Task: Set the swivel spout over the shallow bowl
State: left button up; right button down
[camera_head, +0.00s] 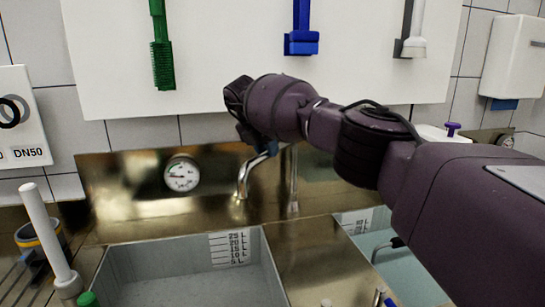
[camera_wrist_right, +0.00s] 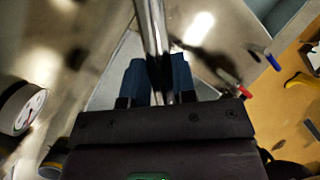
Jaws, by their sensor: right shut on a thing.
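The swivel spout (camera_head: 243,181) is a bent metal tube in front of the brass back panel. Its outlet points down and appears near the back right part of the grey left basin (camera_head: 190,285). My right gripper (camera_head: 262,146) is at the top of the spout, partly hidden by its own wrist. In the right wrist view, the blue fingers (camera_wrist_right: 160,80) are shut on the spout tube (camera_wrist_right: 152,35), which runs between them. A second basin (camera_head: 395,265) with pale blue inside is to the right, partly behind my arm. I cannot tell which basin is the shallow bowl.
A round gauge (camera_head: 182,173) is on the back panel. A white rod (camera_head: 46,235) stands at the left. A green brush (camera_head: 162,50) and a blue tool (camera_head: 301,35) hang on the white wall board. A brass strip (camera_head: 315,265) separates the basins.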

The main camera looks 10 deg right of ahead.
pick_arm(q)
jog(key=shift+w+f+b, duration=0.1)
jog(key=shift+w+b, duration=0.5)
jog(key=shift+b, duration=0.05)
pick_arm(e)
jog(key=shift+w+a+m, duration=0.5)
jog(key=shift+w, duration=0.05)
pick_arm(q)
jog(key=shift+a, duration=0.1)
pick_arm(e)
jog(key=c, duration=0.9)
grip_release()
pick_arm(q)
jog(key=shift+f, duration=0.15)
jog(key=shift+s, duration=0.1)
